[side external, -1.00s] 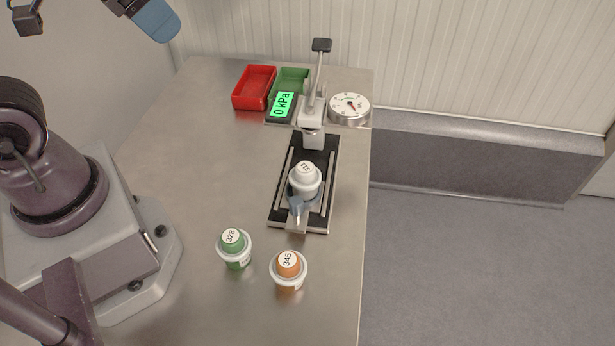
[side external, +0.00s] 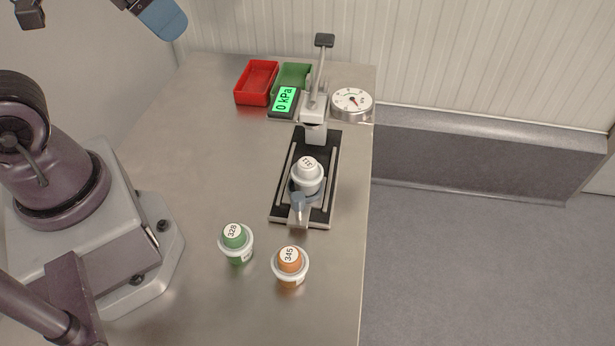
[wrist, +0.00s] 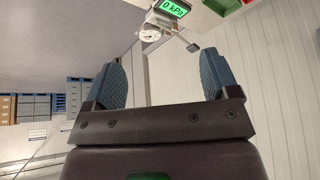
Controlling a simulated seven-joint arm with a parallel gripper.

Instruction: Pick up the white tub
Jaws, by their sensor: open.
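The white tub (side external: 307,174) stands upright on the black bed of the press fixture (side external: 321,205), with a grey clamp piece (side external: 298,205) in front of it. Its top label is too small to read surely. In the wrist view a small white round thing (wrist: 149,33) shows near the display; I cannot tell whether it is the tub. My gripper (wrist: 160,82) is open and empty, its two blue fingers spread wide. In the side view only one blue finger (side external: 163,18) shows at the top left, high and far from the tub.
A green tub (side external: 235,243) marked 328 and an orange tub (side external: 290,266) marked 345 stand at the front. A red tray (side external: 256,83), a green tray (side external: 293,76), a 0 kPa display (side external: 284,101) and a dial gauge (side external: 352,103) stand behind. The table's left middle is clear.

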